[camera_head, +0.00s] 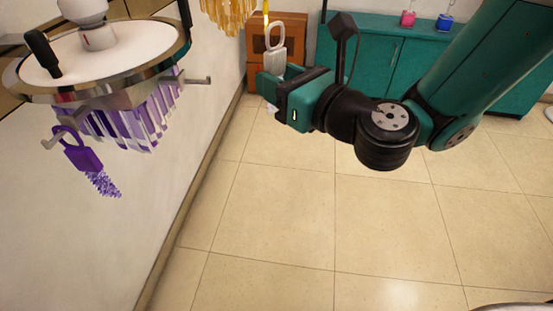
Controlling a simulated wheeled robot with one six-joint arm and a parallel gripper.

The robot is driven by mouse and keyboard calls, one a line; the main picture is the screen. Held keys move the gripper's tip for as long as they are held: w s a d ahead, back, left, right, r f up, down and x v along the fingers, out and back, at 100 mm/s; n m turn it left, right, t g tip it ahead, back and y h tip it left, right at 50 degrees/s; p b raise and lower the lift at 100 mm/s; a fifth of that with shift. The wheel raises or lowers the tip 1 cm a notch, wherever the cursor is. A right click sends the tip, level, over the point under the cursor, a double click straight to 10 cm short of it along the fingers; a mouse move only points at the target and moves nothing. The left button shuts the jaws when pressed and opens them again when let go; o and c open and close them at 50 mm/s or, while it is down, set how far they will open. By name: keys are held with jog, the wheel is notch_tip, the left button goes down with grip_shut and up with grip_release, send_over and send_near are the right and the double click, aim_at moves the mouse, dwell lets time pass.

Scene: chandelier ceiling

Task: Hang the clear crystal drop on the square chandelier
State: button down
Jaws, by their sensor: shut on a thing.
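My gripper (272,84) is at the upper middle, shut on the clear crystal drop (275,61). The drop's pale grip block and ring stick up above the fingers; its lower part is mostly hidden behind the gripper. The ring is close to a yellow hook (266,9) at the top edge; I cannot tell whether they touch. An amber chandelier (230,14), cut off by the top edge, hangs just left of that hook. A purple-fringed chandelier (130,112) under a round white plate hangs at left. I cannot tell which chandelier is square.
A purple drop (84,152) hangs from a left hook of the purple chandelier; its right hook (198,81) is bare. A teal cabinet (400,50) bears a pink drop (408,18) and a blue drop (444,21). The tiled floor (300,220) is clear.

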notch_tip(320, 180, down, 5)
jog(key=s+n+g+y+b, duration=0.1)
jog(key=s+b, duration=0.2)
jog(key=b, duration=0.2)
jog(key=a+g+p, duration=0.1)
jog(key=a+p, duration=0.3)
jog(key=a, duration=0.2)
jog(key=shift+a+n+y, duration=0.3)
jog(key=shift+n, duration=0.1)
jog(key=shift+s+a+p, duration=0.1)
jog(key=shift+a+p, duration=0.05)
jog(key=shift+p, duration=0.15)
jog(key=shift+a+r+p, duration=0.1)
jog(key=shift+a+p, duration=0.3)
jog(key=shift+p, duration=0.15)
jog(key=shift+a+p, duration=1)
jog(key=shift+p, duration=0.15)
jog(key=shift+a+p, duration=0.85)
jog(key=shift+p, duration=0.3)
